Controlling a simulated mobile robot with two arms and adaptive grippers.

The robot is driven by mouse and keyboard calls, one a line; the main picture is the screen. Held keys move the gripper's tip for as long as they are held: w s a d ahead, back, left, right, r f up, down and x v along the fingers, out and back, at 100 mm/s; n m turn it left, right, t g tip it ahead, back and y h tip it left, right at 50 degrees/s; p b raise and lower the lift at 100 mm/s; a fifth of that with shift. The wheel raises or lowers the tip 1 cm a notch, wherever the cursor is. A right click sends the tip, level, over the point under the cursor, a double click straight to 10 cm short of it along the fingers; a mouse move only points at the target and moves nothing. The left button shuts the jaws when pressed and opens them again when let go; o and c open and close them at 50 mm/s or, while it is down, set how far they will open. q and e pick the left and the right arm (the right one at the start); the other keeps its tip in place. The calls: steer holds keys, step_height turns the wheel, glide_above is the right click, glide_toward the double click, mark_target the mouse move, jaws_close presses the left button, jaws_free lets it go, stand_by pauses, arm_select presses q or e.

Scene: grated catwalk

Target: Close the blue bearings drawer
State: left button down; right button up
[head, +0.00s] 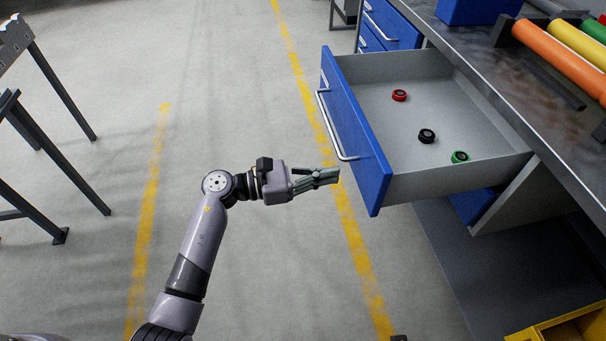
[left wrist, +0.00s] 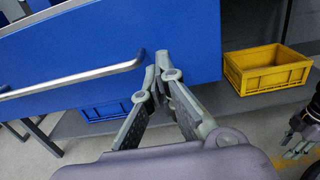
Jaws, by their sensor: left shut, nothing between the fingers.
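The blue-fronted drawer (head: 350,125) is pulled well out from the workbench. Its blue front (left wrist: 60,50) fills much of the left wrist view, with a silver bar handle (head: 334,130). Inside lie a red bearing (head: 400,95), a black one (head: 427,136) and a green one (head: 460,157). My left gripper (head: 336,175) is shut and empty. Its fingertips (left wrist: 160,62) point at the drawer front, close to the handle's near end; whether they touch is unclear. Part of my right gripper (left wrist: 297,148) seems to show at the wrist view's right edge; its jaws are unclear.
The bench top (head: 480,50) holds a blue box (head: 478,10) and coloured rolls, including an orange one (head: 560,58). Another blue drawer (head: 392,25) is farther along. A yellow crate (left wrist: 268,70) stands below right. Dark-legged stands (head: 60,90) are at left; the floor between is clear.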

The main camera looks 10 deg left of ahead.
mark_target(362, 168)
arm_select(q)
steer(key=shift+x, duration=2.65)
arm_select(e)
steer(key=shift+s+f, duration=0.2)
steer(key=shift+f, duration=0.25)
arm_select(q)
steer(key=shift+w, duration=0.1)
arm_select(e)
steer(key=shift+d, duration=0.1)
